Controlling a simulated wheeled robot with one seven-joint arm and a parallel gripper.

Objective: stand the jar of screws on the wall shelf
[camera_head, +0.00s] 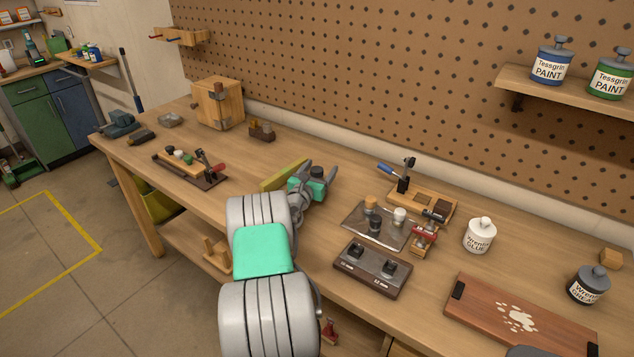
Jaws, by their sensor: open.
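My gripper (312,182) is over the middle of the workbench, seen from behind and partly hidden by my own arm; its jaws are open. A small dark-topped object (317,172) shows right at the gripper, and I cannot tell whether it is a jar or part of the gripper. No jar of screws can be clearly made out. Small containers stand on a tray (352,226) right of the gripper, their contents too small to tell. A wooden wall shelf (530,84) at upper right holds a blue-labelled and a green-labelled paint can.
A white glue bottle (480,236), a dark bottle (588,286) and a reddish board (470,302) are at right. A dark block with two knobs (372,270) is in front of the tray. A wooden box (218,104) stands at left. A smaller wall ledge (180,36) is at upper left.

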